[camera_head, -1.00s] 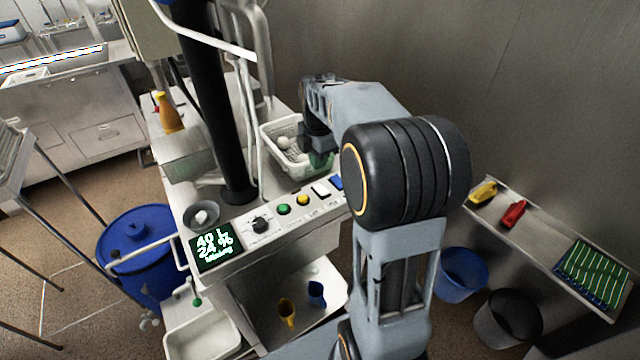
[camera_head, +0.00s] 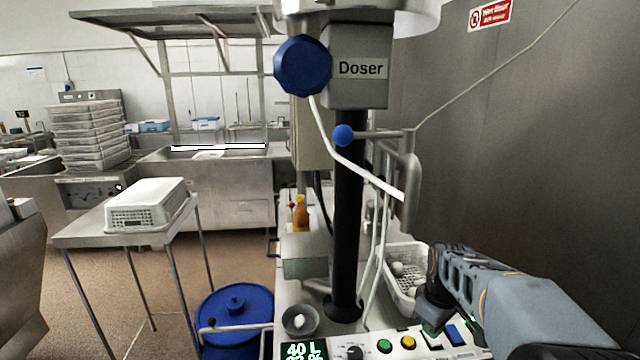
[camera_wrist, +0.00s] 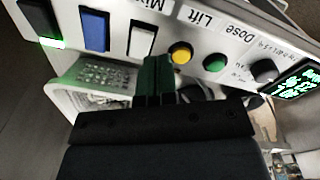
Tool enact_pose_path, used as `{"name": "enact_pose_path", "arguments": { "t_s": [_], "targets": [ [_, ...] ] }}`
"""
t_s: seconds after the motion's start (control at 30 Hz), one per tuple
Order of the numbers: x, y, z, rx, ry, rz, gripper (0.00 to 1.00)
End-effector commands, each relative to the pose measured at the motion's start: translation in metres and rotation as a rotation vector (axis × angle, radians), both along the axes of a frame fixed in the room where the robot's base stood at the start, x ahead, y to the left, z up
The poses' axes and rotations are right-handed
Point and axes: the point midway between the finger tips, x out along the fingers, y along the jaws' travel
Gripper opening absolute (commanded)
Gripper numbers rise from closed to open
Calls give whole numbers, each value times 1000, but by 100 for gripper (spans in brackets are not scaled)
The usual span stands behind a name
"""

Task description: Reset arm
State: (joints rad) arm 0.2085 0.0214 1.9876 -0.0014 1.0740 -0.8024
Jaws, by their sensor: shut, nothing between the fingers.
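My gripper (camera_wrist: 155,80) shows in the wrist view as two dark green fingers, closed together and empty. Its tips are close to the control panel (camera_wrist: 290,40), near the white switch and the yellow button. In the head view my gripper (camera_head: 431,328) is partly hidden by my wrist, at the right of the machine above the panel edge. My arm reaches in from the lower right.
A white perforated basket (camera_head: 393,283) with pale round items stands behind the panel, beside my wrist. The Doser column (camera_head: 347,210) and a bent metal handle (camera_head: 411,180) rise nearby. A blue lidded barrel (camera_head: 237,318) stands left. A grey wall closes off the right.

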Motion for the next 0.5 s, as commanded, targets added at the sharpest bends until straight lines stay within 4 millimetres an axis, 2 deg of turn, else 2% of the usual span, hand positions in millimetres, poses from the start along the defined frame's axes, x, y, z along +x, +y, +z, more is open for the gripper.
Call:
{"name": "enact_pose_path", "arguments": {
  "t_s": [0.1,0.23,0.3,0.4,0.5],
  "targets": [
    [-35,22,2,19,-66,-314,0],
    [-74,45,2,64,-150,-581,0],
    [-91,54,2,86,-186,-643,0],
    [-109,64,3,105,-226,-639,0],
    [-119,70,7,117,-258,-611,0]
  ]
}}
